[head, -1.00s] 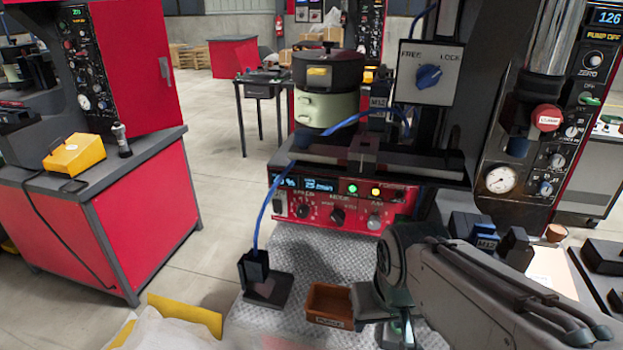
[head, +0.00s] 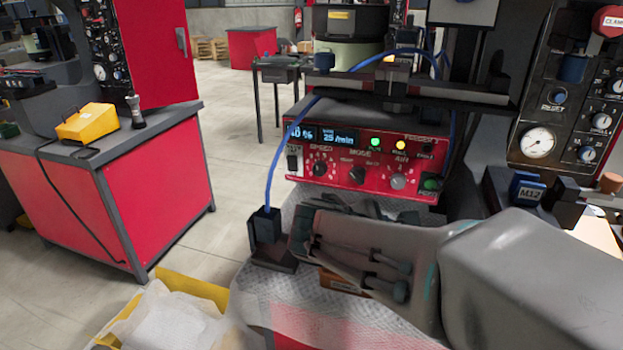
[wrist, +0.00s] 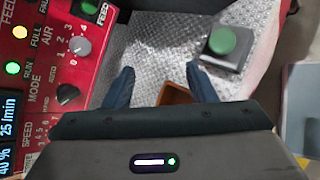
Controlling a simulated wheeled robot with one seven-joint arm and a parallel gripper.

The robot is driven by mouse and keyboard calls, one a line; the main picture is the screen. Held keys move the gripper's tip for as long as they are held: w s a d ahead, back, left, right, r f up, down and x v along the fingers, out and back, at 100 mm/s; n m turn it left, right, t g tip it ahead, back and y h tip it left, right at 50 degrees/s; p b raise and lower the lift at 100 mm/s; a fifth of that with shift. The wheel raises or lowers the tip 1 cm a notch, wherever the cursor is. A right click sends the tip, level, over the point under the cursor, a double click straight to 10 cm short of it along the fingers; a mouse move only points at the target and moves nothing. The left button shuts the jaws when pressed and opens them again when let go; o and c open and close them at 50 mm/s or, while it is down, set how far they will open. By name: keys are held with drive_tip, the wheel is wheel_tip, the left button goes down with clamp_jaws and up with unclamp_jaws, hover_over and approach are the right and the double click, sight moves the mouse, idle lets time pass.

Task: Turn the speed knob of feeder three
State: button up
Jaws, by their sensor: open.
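The red feeder control panel (head: 340,190) faces me in the head view, with lit displays reading about 40 % and 25 /min. Its black speed knob (head: 320,168) is at the left of the knob row. The mode knob (head: 357,175) and grey air knob (head: 398,181) are to its right. I cannot read the feeder number. In the wrist view the panel is at the left, turned sideways; the speed scale shows, but my gripper housing hides its knob. My gripper (wrist: 160,84) is open and empty, its blue fingers over the plate beside the panel, apart from the knobs.
A blue cable (head: 268,185) runs down to a dark block left of the panel. An orange bin (wrist: 175,94) and a green push button (wrist: 222,41) on a grey box stand on the textured plate (wrist: 150,45). A rail overhangs the panel. A red cabinet stands left.

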drive_tip(key=w+a+n+t+b, duration=0.5)
drive_tip(key=w+a+n+t, duration=0.15)
drive_tip(key=a+n, duration=0.25)
drive_tip(key=n+t+y+b, duration=0.2)
drive_tip(key=n+t+b, duration=0.15)
drive_tip(key=n, duration=0.25)
approach(318, 170)
drive_tip(key=x, duration=0.8)
drive_tip(key=shift+w+d, duration=0.1)
drive_tip(key=shift+w, duration=0.1)
drive_tip(key=shift+c, duration=0.3)
drive_tip(key=c, duration=0.9)
